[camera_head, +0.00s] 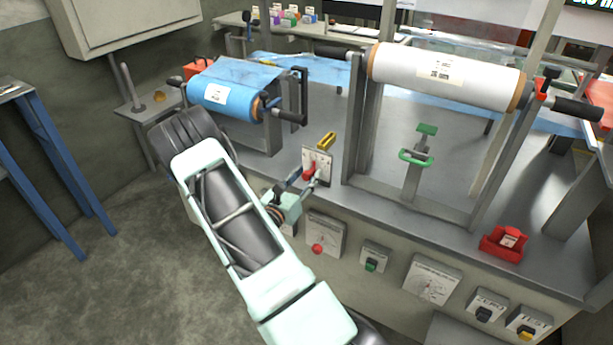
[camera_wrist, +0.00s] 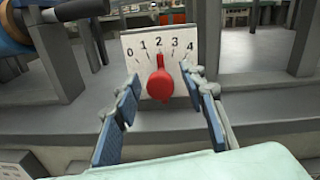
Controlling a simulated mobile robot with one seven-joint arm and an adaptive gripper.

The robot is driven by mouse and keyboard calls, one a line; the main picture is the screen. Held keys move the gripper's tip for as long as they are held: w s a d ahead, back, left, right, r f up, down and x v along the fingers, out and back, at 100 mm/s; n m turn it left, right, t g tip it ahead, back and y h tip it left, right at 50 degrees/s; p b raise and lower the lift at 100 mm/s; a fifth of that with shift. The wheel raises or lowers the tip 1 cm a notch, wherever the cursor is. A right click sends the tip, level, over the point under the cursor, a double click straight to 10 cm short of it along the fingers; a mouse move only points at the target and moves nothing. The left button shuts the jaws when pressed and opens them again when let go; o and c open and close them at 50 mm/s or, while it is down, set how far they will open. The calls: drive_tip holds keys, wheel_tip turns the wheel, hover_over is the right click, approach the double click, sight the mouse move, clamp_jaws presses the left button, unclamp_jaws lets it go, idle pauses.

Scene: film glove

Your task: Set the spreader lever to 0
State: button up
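The spreader lever (camera_wrist: 160,82) is red with a round knob, in front of a white scale plate (camera_wrist: 131,47) marked 0 to 4. Its upper end points at about 2, the middle of the scale. In the head view the red lever (camera_head: 310,172) shows small at the front edge of the machine, partly behind my fingers. My gripper (camera_wrist: 162,125) is open, with its blue-padded fingers apart on either side below the knob and nothing between them. In the head view my gripper (camera_head: 303,183) reaches the plate from the lower left.
A blue film roll (camera_head: 222,98) is at the left and a white roll (camera_head: 440,78) at the right above the grey bench. The front panel below has a dial (camera_head: 431,282) and several switches.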

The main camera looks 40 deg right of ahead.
clamp_jaws()
drive_tip(key=n, duration=0.1)
drive_tip(key=w+n+p, duration=0.1)
drive_tip(key=n, duration=0.1)
drive_tip(key=shift+w+a, duration=0.1)
drive_tip(key=shift+a, duration=0.2)
drive_tip(key=shift+w+a+f+n+p, duration=0.15)
drive_tip(key=shift+w+n+p, duration=0.1)
drive_tip(key=shift+n, duration=0.45)
drive_tip(key=shift+w+f+n+p, duration=0.15)
drive_tip(key=shift+n+p, duration=0.1)
drive_tip(key=shift+n, duration=0.45)
unclamp_jaws()
